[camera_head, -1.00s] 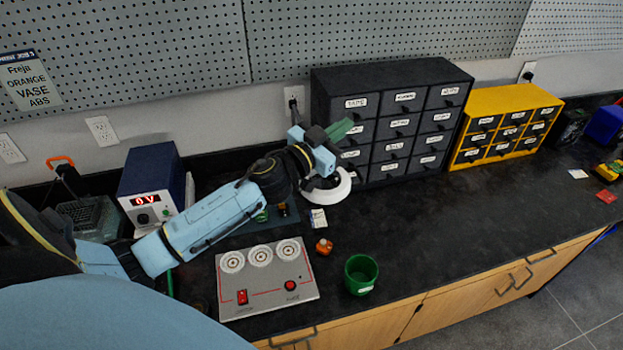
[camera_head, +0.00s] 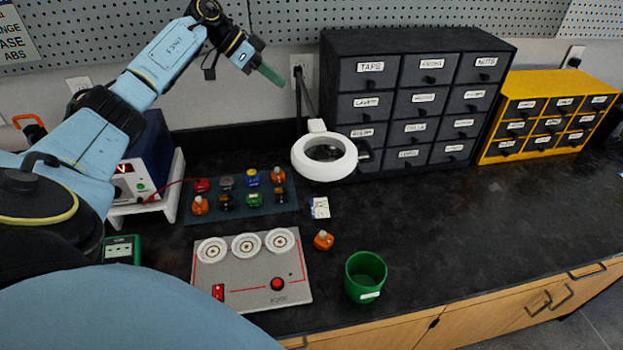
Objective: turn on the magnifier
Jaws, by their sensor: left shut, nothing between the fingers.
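The magnifier (camera_head: 299,168) is a white ring-shaped head on a dark arm, standing on the bench in front of the pegboard wall, left of the black drawer cabinet. Its ring is now unobstructed, and its centre looks dark. I cannot tell whether its lamp is lit. My left gripper (camera_head: 270,75) is raised in front of the pegboard, above and to the left of the magnifier head. Its green fingers are shut and empty, apart from the magnifier. My right gripper is not in view.
A black labelled drawer cabinet (camera_head: 346,82) and a yellow one (camera_head: 493,124) stand at the back. A dark mat (camera_head: 238,212) holds several small components. A grey panel (camera_head: 241,300), an orange part (camera_head: 323,240) and a green cup (camera_head: 365,279) are near the front edge. The right bench is clear.

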